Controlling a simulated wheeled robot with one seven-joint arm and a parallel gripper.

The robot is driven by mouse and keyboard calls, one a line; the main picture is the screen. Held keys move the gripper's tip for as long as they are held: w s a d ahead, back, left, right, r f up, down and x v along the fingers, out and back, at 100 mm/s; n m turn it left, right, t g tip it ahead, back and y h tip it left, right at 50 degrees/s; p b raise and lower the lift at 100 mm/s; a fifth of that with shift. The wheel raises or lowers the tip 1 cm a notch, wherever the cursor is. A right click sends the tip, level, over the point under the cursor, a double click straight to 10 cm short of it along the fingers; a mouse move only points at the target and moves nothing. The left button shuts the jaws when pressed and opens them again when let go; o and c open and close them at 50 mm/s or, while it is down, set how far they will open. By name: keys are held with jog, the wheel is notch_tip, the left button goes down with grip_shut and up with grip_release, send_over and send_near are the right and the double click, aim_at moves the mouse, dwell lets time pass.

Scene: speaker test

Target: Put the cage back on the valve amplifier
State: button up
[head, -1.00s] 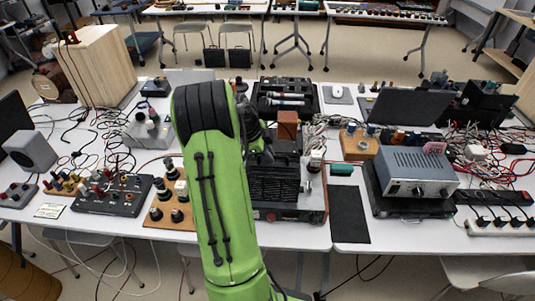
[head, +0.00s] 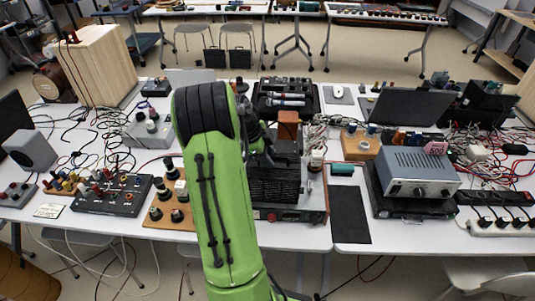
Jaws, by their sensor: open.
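The valve amplifier (head: 318,213) stands near the front edge of the table, with a low chassis and a red knob on its front. The cage (head: 273,184), a black slotted box, is at the amplifier's left front. I cannot tell whether it is fully seated, as my green arm covers its left side. A valve (head: 316,161) stands uncovered to the cage's right. A brown block (head: 288,124) shows behind. My gripper (head: 264,143) is dark, partly hidden by my arm, and sits behind and above the cage. It is open, and I see nothing held in it.
A black mat (head: 350,213) lies right of the amplifier, with a grey-blue box unit (head: 416,173) beyond it. A wooden board with black knobs (head: 163,217) and a black mixer panel (head: 112,195) lie left. Cables crowd both sides. A black tray (head: 285,91) is behind.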

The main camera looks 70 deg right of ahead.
jog(key=p+v, duration=0.3)
jog(key=v, duration=1.3)
jog(key=shift+f, duration=0.1)
